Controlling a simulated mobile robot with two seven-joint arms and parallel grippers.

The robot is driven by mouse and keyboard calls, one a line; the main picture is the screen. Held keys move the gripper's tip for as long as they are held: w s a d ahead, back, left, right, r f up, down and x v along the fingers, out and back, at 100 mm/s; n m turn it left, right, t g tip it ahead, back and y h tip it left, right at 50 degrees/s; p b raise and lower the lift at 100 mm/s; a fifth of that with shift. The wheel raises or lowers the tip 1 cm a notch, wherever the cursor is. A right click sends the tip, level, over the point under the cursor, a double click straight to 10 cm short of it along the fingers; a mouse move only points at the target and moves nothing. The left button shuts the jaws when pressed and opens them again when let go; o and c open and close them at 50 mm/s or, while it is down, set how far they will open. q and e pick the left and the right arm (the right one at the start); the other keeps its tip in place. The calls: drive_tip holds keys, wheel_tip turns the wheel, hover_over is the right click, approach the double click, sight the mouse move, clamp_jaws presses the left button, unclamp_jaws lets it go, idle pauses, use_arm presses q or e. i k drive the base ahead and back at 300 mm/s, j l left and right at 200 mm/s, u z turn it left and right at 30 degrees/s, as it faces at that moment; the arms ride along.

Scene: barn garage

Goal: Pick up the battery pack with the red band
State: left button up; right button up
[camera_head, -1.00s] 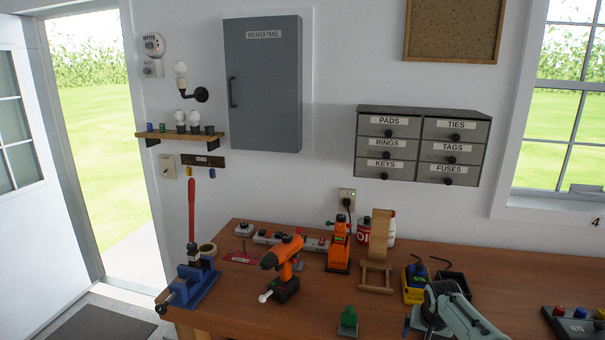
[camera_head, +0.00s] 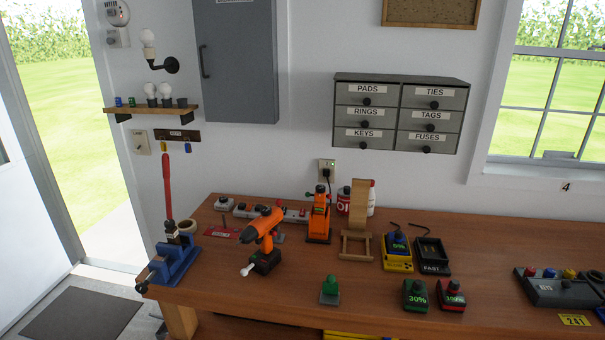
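A dark battery pack with a red top (camera_head: 451,294) stands on the workbench near its front edge, right of centre. Its display appears to read 100%, though it is small. A similar pack with a green top reading 30% (camera_head: 415,296) stands just to its left. A blue-topped pack reading 5% (camera_head: 397,247) sits in a yellow charger (camera_head: 398,266) behind them. Neither of my grippers shows in the head view.
The wooden workbench (camera_head: 490,235) also holds an orange drill (camera_head: 264,240), a blue vise (camera_head: 172,262), a wooden stand (camera_head: 357,230), an empty-looking FAST charger (camera_head: 432,256) and a grey key tray (camera_head: 565,287). Bare bench lies between the red-topped pack and the tray.

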sight(450, 294)
drive_tip(key=z, duration=1.3)
